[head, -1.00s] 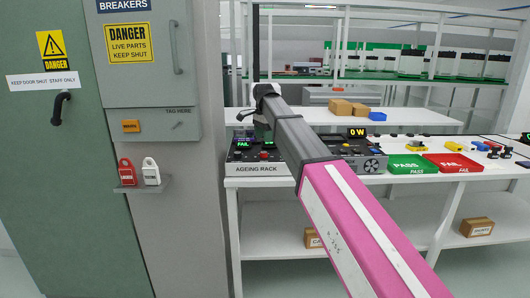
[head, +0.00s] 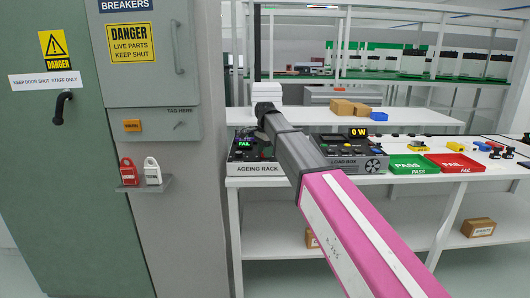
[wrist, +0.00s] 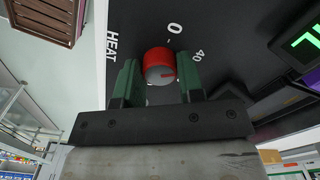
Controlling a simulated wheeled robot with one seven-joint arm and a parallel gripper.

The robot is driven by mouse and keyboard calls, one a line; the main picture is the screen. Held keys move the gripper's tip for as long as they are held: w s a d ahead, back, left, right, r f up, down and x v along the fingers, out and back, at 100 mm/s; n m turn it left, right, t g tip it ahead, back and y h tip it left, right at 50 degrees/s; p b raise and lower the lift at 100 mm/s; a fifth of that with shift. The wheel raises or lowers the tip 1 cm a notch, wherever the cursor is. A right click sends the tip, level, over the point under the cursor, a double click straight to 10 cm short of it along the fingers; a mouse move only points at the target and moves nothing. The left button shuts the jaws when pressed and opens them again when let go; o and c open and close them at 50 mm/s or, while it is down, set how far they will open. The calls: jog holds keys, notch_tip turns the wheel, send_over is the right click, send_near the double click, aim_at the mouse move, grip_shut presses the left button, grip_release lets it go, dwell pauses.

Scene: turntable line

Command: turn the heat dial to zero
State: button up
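The heat dial (wrist: 157,55) is a red knob with a grey face on a dark panel in the wrist view. The panel shows "HEAT" at the left, "0" above the dial and "40" at its upper right. A small red mark on the face points roughly right, away from the "0". My gripper (wrist: 159,82) has one green finger on each side of the dial; narrow gaps seem to show, so it looks open around it. In the head view the ageing rack (head: 258,168) stands on the bench, partly behind my arm; the dial and fingers are hidden there.
The load box (head: 345,160), reading 0 W, stands right of the rack. A green PASS tray (head: 417,171) and a red FAIL tray (head: 455,168) lie further right. A grey breaker cabinet (head: 150,80) stands at the left. A green display (wrist: 305,45) is right of the dial.

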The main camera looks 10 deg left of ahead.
jog(key=shift+n, duration=0.4)
jog(key=n, duration=1.1)
dwell(0.8)
jog(key=o, duration=0.9)
jog(key=shift+r, duration=0.1)
notch_tip(320, 180, up, 11)
jog(key=shift+f, duration=0.15)
